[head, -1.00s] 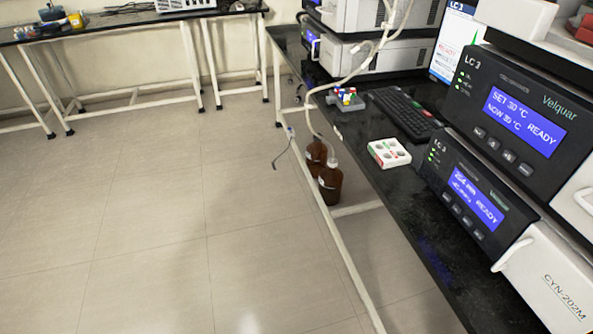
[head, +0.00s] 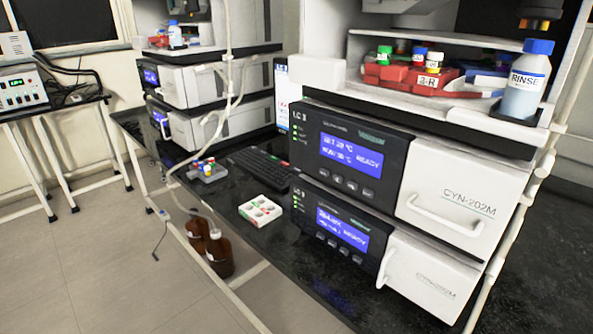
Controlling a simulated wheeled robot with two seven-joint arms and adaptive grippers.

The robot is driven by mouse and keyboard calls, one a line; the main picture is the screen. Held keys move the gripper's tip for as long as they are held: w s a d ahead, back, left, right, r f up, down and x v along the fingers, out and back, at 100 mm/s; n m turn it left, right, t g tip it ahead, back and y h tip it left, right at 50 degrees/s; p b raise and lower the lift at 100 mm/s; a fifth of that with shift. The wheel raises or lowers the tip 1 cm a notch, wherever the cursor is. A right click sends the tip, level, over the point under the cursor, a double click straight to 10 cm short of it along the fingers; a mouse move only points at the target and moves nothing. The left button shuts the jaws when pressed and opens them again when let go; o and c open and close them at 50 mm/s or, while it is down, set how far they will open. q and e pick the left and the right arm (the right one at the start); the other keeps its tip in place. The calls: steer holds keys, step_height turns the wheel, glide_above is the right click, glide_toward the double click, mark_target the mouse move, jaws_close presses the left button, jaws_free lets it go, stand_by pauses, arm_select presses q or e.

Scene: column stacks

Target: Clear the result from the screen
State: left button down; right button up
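A monitor (head: 284,98) stands on the black bench behind the LC 3 stack. Only a narrow strip of its lit screen shows, and what it displays cannot be read. A black keyboard (head: 258,167) lies on the bench in front of it. A white box (head: 261,209) with round grey parts and red and green marks lies nearer the bench's front edge. The upper LC 3 unit's blue display (head: 350,154) and the lower unit's blue display (head: 342,231) both show READY. Neither of my grippers is in view.
A small rack of coloured-cap vials (head: 206,170) sits left of the keyboard. Brown bottles (head: 217,253) stand below the bench. A RINSE bottle (head: 525,85) and a red vial tray (head: 415,80) are on top of the stack. Open floor (head: 100,270) lies at left.

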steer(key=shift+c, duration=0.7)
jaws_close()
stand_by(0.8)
